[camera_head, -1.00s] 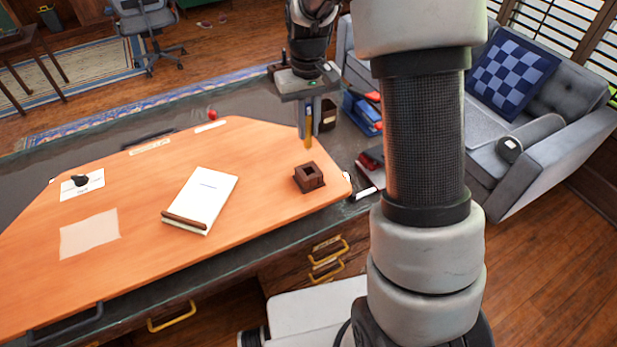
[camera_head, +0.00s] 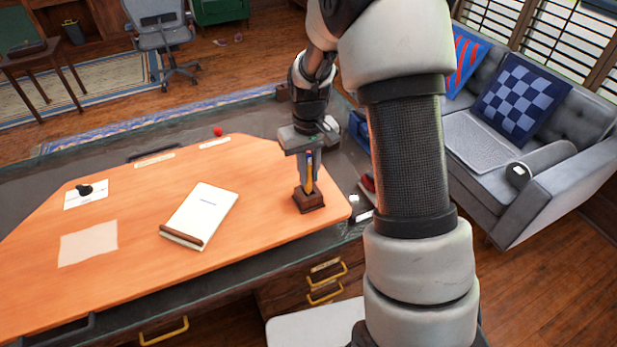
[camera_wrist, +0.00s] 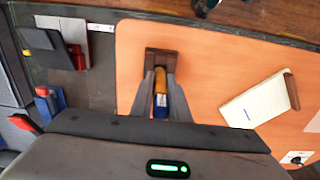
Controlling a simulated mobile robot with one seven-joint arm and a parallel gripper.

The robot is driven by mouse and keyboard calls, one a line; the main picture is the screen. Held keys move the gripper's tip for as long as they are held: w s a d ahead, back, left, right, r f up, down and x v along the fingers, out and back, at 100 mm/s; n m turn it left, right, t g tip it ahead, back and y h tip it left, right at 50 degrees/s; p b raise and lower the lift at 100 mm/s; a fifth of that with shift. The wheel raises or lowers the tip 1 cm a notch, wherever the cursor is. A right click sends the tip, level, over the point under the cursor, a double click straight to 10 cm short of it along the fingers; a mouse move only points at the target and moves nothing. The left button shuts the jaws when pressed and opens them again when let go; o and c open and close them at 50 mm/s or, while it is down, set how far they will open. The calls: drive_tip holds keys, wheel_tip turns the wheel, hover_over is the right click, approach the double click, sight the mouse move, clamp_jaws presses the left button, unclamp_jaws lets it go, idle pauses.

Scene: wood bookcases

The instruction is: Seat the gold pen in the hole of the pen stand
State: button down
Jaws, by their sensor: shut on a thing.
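The pen stand (camera_head: 311,206) is a small dark brown block near the right end of the orange desk top. My gripper (camera_head: 309,186) is directly over it, pointing down and shut on the gold pen (camera_head: 309,173). The pen is upright, with its lower end at the top of the stand. I cannot tell how far it is in the hole. In the wrist view the pen (camera_wrist: 160,86) lies between the two grey fingers, with a blue part nearer the camera. The stand (camera_wrist: 160,54) shows just past the fingertips, which hide part of it and its hole.
A white notepad (camera_head: 205,212) with a brown strip lies left of the stand. Papers (camera_head: 88,243) lie farther left. Dark and red items (camera_head: 367,183) sit on the dark desk border to the right. The orange surface between notepad and stand is clear.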

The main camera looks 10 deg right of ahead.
drive_tip(key=shift+f, duration=0.85)
drive_tip(key=shift+f, duration=0.15)
drive_tip(key=c, duration=1.7)
unclamp_jaws()
